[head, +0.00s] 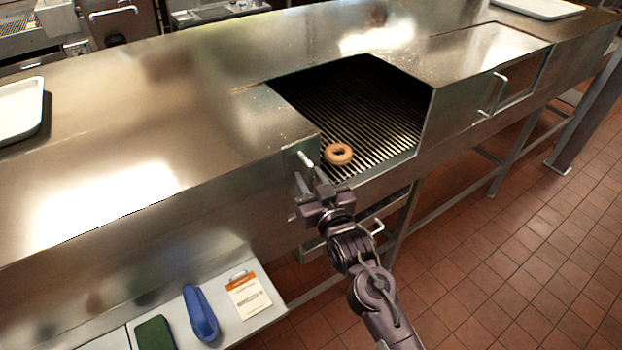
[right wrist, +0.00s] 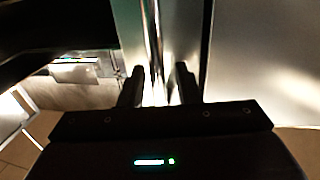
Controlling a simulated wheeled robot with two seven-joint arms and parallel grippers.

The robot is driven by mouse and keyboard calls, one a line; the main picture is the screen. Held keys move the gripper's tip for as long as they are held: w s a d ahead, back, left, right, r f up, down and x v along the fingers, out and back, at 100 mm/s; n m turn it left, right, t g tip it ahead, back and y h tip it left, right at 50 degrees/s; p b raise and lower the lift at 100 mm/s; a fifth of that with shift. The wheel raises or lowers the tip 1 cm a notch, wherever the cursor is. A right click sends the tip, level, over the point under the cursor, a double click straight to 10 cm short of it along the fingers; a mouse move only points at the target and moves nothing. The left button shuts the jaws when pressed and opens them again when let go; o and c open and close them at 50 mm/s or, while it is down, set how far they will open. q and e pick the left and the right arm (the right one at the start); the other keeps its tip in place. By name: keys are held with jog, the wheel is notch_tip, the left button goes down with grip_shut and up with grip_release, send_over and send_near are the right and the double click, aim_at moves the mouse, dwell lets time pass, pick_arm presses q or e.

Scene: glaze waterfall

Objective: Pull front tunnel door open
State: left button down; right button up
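The steel tunnel (head: 255,185) has a front panel with a bar handle (head: 306,166) just left of the open, grated section. My right gripper (head: 312,188) is at this handle. In the right wrist view, a shiny upright bar (right wrist: 153,40) runs between the two fingers of the right gripper (right wrist: 160,85). The fingers stand apart on either side of it; whether they press on it is unclear. A panel on the right (head: 515,82) has its own handle (head: 490,95). My left gripper is out of view.
A donut (head: 338,154) lies on the dark grate (head: 375,110). A low shelf holds a blue object (head: 200,314), a green object (head: 154,333) and a card (head: 248,296). Another handle (head: 376,228) sits below the grate. The tiled floor (head: 510,250) at right has free room.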

jog(key=b+v, duration=0.1)
jog(key=v, duration=0.6)
jog(key=shift+s+d+b, duration=0.15)
jog(key=shift+s+b, duration=0.25)
